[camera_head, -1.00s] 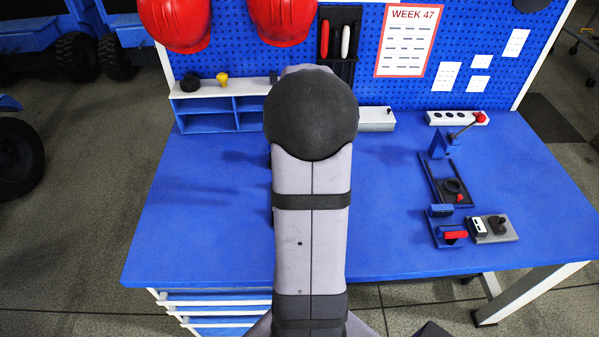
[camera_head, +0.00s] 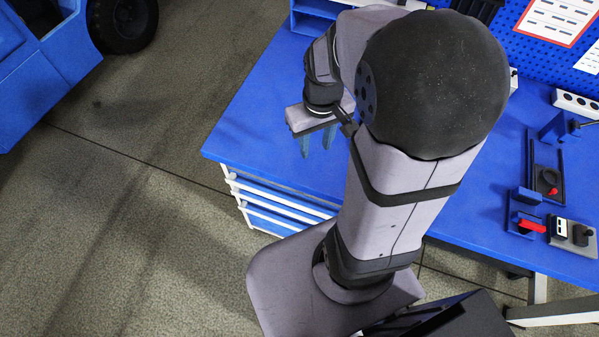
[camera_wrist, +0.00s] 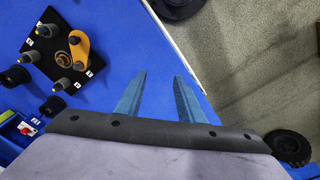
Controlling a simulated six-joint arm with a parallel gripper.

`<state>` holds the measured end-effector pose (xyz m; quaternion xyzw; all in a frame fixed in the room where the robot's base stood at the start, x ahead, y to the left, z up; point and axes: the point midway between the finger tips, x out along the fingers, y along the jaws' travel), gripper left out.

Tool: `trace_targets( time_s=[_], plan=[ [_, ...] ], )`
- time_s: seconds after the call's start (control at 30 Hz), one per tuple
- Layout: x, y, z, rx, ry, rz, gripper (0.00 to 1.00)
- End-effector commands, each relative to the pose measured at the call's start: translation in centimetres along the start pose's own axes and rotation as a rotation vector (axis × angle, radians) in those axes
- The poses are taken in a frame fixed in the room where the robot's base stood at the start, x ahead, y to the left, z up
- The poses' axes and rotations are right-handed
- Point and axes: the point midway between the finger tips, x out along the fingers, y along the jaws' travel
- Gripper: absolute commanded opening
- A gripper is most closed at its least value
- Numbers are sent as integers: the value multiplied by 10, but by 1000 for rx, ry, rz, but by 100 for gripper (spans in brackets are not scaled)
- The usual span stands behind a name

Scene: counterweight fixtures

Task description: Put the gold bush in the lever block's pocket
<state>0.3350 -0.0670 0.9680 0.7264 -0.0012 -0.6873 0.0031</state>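My gripper (camera_head: 316,145) hangs over the left part of the blue bench in the head view. In the wrist view its two blue fingers (camera_wrist: 160,78) are apart with nothing between them. The wrist view shows a dark plate (camera_wrist: 45,45) at upper left, carrying an orange lever (camera_wrist: 80,47), a copper-coloured ring (camera_wrist: 64,60) and several dark-and-grey pegs. I cannot tell whether this plate is the lever block or whether the ring is the gold bush. The plate lies left of the fingers, apart from them. No pocket shows clearly.
Black round parts (camera_wrist: 53,106) and a small fixture with a red piece (camera_wrist: 24,128) lie near the plate. A black fixture (camera_head: 546,180), a red-handled clamp (camera_head: 530,226) and a grey block (camera_head: 574,236) stand at the bench's right. The bench edge (camera_wrist: 175,45) passes close to the fingers.

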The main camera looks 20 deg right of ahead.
Motion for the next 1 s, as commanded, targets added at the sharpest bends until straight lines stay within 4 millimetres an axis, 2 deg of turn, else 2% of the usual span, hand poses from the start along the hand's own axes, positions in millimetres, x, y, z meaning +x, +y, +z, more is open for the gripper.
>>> trace_targets(
  time_s=[0.03, 0.1, 0.2, 0.37, 0.63, 0.67, 0.9, 0.93, 1.0],
  plan=[
    [2, -21, 12, -14, -12, -4, 35],
    [4, -40, 26, -12, -27, -5, 35],
    [6, -57, 42, -8, -43, -5, 35],
    [9, -67, 55, -1, -54, -4, 35],
    [9, -68, 55, 2, -56, -4, 35],
    [9, -68, 55, 2, -55, -4, 37],
    [5, -65, 55, 12, -55, -4, 94],
    [3, -63, 55, 19, -55, -4, 100],
    [-6, -57, 54, 48, -56, -3, 100]
  ],
)
